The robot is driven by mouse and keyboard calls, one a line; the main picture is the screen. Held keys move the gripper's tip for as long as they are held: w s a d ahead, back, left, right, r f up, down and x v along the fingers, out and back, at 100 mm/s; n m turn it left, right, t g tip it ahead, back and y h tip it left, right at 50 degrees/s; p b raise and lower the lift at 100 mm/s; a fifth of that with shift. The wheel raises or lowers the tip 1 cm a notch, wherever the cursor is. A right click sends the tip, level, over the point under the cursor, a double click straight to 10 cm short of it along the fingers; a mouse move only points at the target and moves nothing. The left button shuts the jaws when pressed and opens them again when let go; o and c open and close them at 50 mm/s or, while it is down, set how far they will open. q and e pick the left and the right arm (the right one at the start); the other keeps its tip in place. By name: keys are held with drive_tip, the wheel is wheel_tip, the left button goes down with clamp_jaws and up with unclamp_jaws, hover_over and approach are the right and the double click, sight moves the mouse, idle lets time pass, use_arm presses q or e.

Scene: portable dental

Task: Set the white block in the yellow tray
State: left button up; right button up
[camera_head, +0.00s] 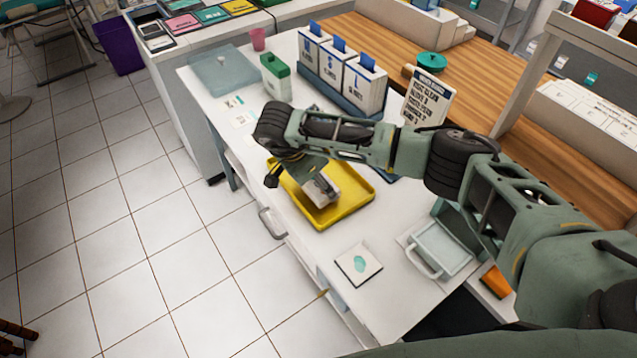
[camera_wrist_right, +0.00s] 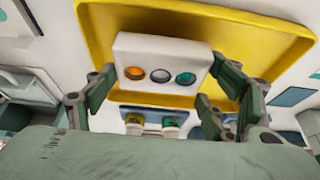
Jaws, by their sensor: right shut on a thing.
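The yellow tray (camera_head: 346,215) lies on the white counter, and its rim also shows in the right wrist view (camera_wrist_right: 285,45). The white block (camera_head: 321,193) is over the tray's inside in the head view. In the right wrist view the block (camera_wrist_right: 150,47) shows an orange, a grey and a teal round button. My right gripper (camera_head: 312,181) is shut on the block, with a finger at each side. I cannot tell whether the block touches the tray floor. My arm hides the tray's back part. My left gripper is not in view.
Three white boxes with blue tops (camera_head: 341,72) stand behind the tray, beside a green-topped container (camera_head: 275,77) and a sign (camera_head: 428,98). A white square with a teal mark (camera_head: 358,264) and a handled tray (camera_head: 441,248) lie in front and to the right.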

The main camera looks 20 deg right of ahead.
wheel_tip(320, 180, down, 2)
drive_tip(key=shift+f, duration=0.1)
drive_tip(key=shift+f, duration=0.25)
drive_tip(key=o, duration=1.3)
drive_tip(key=shift+r, duration=0.1)
